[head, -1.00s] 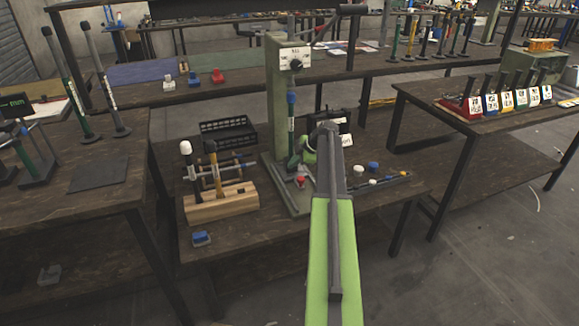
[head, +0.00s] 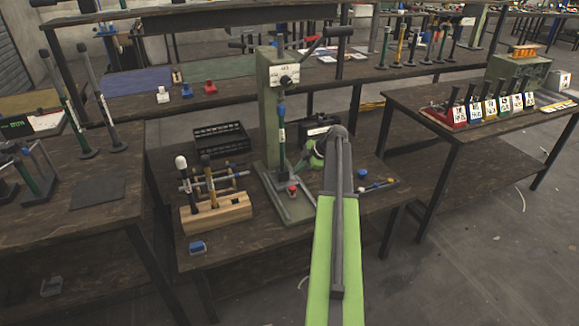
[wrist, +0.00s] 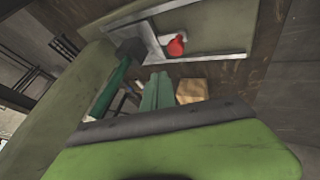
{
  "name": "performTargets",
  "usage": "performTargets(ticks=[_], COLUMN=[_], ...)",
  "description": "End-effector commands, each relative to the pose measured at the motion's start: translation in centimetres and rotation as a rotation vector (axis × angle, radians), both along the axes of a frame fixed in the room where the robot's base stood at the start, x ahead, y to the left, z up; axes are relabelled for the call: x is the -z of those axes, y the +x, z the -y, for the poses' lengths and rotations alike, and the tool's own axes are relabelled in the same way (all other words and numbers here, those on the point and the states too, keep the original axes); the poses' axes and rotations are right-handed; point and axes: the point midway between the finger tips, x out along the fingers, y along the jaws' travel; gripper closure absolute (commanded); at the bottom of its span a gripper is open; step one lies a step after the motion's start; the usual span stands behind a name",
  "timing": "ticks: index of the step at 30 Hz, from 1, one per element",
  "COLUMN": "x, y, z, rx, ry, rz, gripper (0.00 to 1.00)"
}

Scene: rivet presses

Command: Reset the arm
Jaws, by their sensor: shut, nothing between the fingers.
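My arm's green link and dark end (head: 340,150) reach forward over the middle table, just right of the green rivet press (head: 270,130). In the head view my gripper (head: 314,156) is mostly hidden behind the arm, with only a green part showing beside the press. In the wrist view my gripper (wrist: 158,80) has its two green fingers together, with nothing between them. The dark green ram (wrist: 113,82) of the press is to their left. A red-topped piece (wrist: 176,45) lies on the press base beyond the fingertips; it also shows in the head view (head: 293,190).
A wooden block with mallets (head: 216,213) and a black crate (head: 220,140) stand left of the press. A blue cap (head: 362,174) lies right of my arm. A right-hand table (head: 470,125) holds several labelled stands. Floor is clear at lower right.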

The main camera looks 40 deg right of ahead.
Motion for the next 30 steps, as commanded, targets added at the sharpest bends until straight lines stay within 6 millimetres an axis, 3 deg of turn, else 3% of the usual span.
performTargets(ticks=[1, 2, 12, 14, 16, 17, 20, 21, 23, 27, 30], x=[-1.4, -1.5, -1.3, -1.3, -1.0, -0.8, 0.0, 0.4, 1.0, 2.1, 2.7], y=[-0.6, -0.8, -1.1, -0.9, -0.1, 0.3, 2.1, 2.6, 3.0, 2.3, 0.7], z=[0.1, 0.2, 0.3, -0.3, -2.6, -4.2, -11.7, -15.3, -20.6, -32.5, -39.4], rx=[0.001, 0.001, -0.002, 0.001, 0.014, 0.026, 0.096, 0.134, 0.206, 0.405, 0.559], ry=[0.0, 0.001, 0.0, 0.006, 0.031, 0.049, 0.123, 0.153, 0.19, 0.228, 0.225], rz=[-0.001, 0.0, -0.001, -0.008, -0.035, -0.056, -0.162, -0.216, -0.299, -0.479, -0.571], gripper=[1.0, 1.0, 1.0, 1.0, 1.0, 1.0, 1.0, 1.0, 1.0, 1.0, 1.0])
